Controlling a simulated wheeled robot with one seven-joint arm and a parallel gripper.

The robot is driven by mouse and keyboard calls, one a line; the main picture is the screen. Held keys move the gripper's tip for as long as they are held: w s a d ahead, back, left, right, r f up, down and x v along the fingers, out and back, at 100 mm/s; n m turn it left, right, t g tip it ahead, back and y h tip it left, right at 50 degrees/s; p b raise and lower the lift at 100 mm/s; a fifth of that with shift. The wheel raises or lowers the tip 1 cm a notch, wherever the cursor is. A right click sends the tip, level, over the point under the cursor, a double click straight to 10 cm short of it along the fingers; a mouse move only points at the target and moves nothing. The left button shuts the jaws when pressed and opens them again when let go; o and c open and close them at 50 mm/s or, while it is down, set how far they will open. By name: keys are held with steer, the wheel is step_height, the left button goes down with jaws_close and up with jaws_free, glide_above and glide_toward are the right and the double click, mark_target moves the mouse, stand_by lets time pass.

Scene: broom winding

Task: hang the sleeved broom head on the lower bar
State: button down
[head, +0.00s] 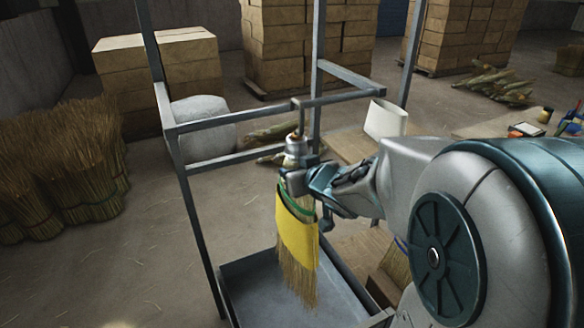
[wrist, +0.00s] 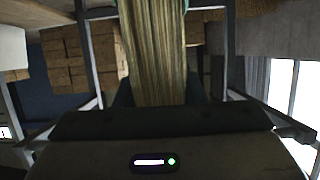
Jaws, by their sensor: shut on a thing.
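The broom head (head: 297,270) hangs bristles down, with a yellow sleeve (head: 297,235), a green band above it and a grey metal cap (head: 296,150) on top. My gripper (head: 298,182) is shut on the broom head just below the cap. The wrist view shows the straw (wrist: 155,50) up close, running up from my gripper. The metal rack has an upper bar (head: 230,118) and a lower bar (head: 222,161). A thin hook (head: 297,112) stands above the cap at the upper bar. I cannot tell whether hook and bar touch. The cap is near the lower bar's right end.
A grey metal tray (head: 262,275) lies at the rack's foot, below the bristles. Straw bundles (head: 60,160) stand at left. Stacked boxes (head: 285,45) and a pale sack (head: 198,122) are behind. Rack posts stand close around my gripper. The floor at front left is clear.

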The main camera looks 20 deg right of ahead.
steer(key=shift+w+a+b, duration=0.3)
steer(key=shift+w+b, duration=0.1)
steer(key=shift+w, duration=0.9)
steer(key=shift+w+a+b, duration=0.25)
steer(key=shift+w+b, duration=0.1)
steer(key=shift+w, duration=1)
steer(key=shift+w+a+b, duration=0.3)
steer(key=shift+w+b, duration=0.1)
steer(key=shift+w, duration=0.9)
steer(key=shift+f+b, duration=0.95)
steer(key=shift+f, duration=0.25)
